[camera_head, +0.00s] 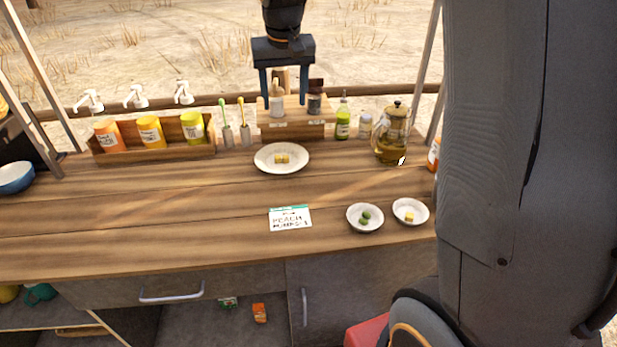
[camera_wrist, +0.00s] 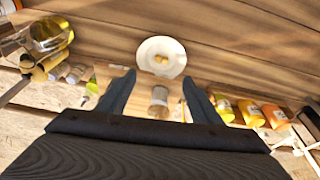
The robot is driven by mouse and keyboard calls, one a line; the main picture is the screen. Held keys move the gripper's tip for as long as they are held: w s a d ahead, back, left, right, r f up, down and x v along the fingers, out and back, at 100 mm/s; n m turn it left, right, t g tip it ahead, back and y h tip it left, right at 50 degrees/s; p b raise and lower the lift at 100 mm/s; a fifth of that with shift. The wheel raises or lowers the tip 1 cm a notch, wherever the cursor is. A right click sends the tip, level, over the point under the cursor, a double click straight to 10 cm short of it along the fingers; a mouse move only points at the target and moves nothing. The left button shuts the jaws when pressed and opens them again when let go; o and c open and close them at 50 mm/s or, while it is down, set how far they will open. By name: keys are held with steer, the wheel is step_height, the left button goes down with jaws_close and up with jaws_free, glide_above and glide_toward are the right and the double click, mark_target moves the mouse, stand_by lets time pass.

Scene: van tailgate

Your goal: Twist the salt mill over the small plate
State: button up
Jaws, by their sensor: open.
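A pale mill with a light wooden top (camera_head: 277,102) stands on a small wooden riser at the back of the counter. I take it for the salt mill. A dark-topped mill (camera_head: 315,99) stands to its right. My gripper (camera_head: 285,100) is open and points down at the riser. In the wrist view a mill (camera_wrist: 158,101) shows between the spread fingers, with no visible contact; its label cannot be read. The white plate (camera_head: 262,160) holds yellow cubes and lies in front of the riser. It also shows beyond the fingertips in the wrist view (camera_wrist: 149,66).
A glass teapot (camera_head: 392,140) and a green bottle (camera_head: 343,122) stand right of the riser. A rack of pump bottles (camera_head: 155,150) is at left. Two small bowls (camera_head: 353,225) (camera_head: 400,219) and a card (camera_head: 290,218) lie near the front. The counter's left middle is clear.

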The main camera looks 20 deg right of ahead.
steer(key=s+f+n+g+b, duration=0.1)
steer(key=s+f+b, duration=0.1)
steer(key=s+f, duration=1)
steer(key=s, duration=0.4)
steer(key=shift+d+f+g, duration=0.15)
steer(key=shift+f+g, duration=0.15)
steer(key=shift+g, duration=0.1)
